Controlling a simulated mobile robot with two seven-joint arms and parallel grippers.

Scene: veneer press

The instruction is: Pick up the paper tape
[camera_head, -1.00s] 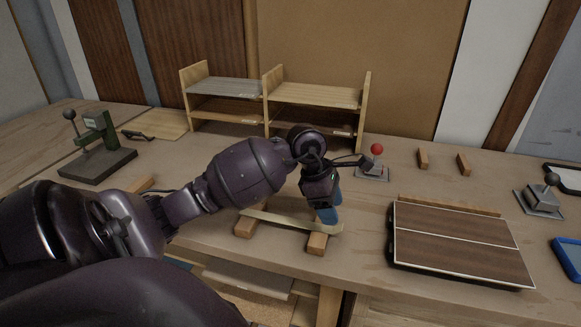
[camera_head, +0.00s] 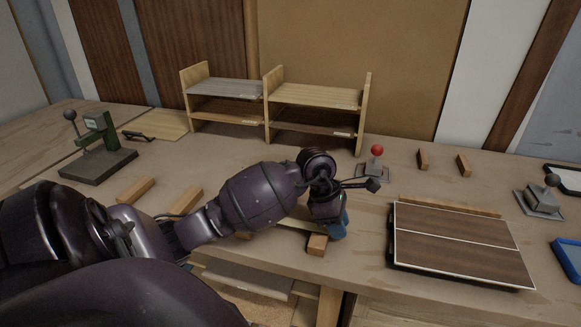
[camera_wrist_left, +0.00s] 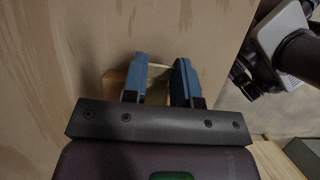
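The paper tape (camera_head: 296,224) is a thin pale strip lying across two small wooden blocks at the front of the bench. My left gripper (camera_head: 338,226) has blue fingers and is low at the strip's right end, partly hiding it. In the left wrist view, the fingers of this gripper (camera_wrist_left: 160,72) are apart. A short pale piece of the tape (camera_wrist_left: 158,71) shows between them, beside a wooden block (camera_wrist_left: 116,82). I cannot tell whether either finger touches the tape.
A board with dark veneer strips (camera_head: 455,240) lies to the right of the gripper. A red-knobbed lever (camera_head: 375,160) stands behind it. A wooden shelf (camera_head: 268,128) is at the back, and a green press (camera_head: 100,150) at the left. The bench's front edge is close.

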